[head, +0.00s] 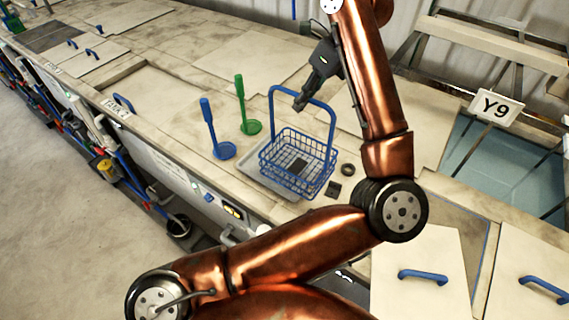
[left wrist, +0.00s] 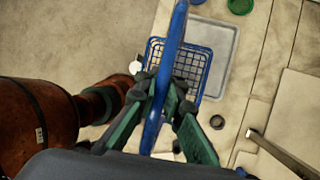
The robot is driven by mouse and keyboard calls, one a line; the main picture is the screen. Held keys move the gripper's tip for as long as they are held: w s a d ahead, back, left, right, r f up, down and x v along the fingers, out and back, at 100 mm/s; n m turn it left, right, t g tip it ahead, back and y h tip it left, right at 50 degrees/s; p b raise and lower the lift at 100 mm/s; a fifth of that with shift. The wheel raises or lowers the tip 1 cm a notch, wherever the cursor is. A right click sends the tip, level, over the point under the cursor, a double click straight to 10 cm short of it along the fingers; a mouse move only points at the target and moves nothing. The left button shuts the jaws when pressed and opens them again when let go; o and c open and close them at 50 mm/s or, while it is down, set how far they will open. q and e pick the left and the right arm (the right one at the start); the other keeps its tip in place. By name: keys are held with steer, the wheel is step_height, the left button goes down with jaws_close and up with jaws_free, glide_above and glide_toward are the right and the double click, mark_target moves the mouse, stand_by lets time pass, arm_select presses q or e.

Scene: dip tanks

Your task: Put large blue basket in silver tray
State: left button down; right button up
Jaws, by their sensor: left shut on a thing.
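The large blue basket (head: 290,178) is a wire-mesh basket with a tall loop handle (head: 332,135). My left gripper (head: 300,103) is shut on the top of that handle. In the left wrist view the fingers (left wrist: 160,110) close on the blue handle from both sides, and the basket mesh (left wrist: 205,62) shows below. The silver tray (head: 247,178) lies on the bench under and left of the basket in the head view. The basket overlaps much of the tray (left wrist: 235,45). I cannot tell whether its bottom touches the tray. My right gripper is out of view.
A blue stand (head: 210,128) and a green stand (head: 241,105) stand left of the tray. A dark ring (head: 348,170) and a small dark square (head: 333,189) lie right of the basket. An open tank (head: 500,165) by the Y9 sign (head: 495,108) is at right.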

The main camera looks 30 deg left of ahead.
arm_select(q)
steer(key=s+a+p, duration=0.1)
steer(key=s+a, duration=0.2)
steer(key=w+a+f+p, duration=0.7)
steer(key=w+f, duration=0.4)
steer(key=f, duration=0.1)
steer(key=shift+w+a+f, duration=0.15)
steer(key=shift+a+f, duration=0.2)
steer(key=shift+f, duration=0.05)
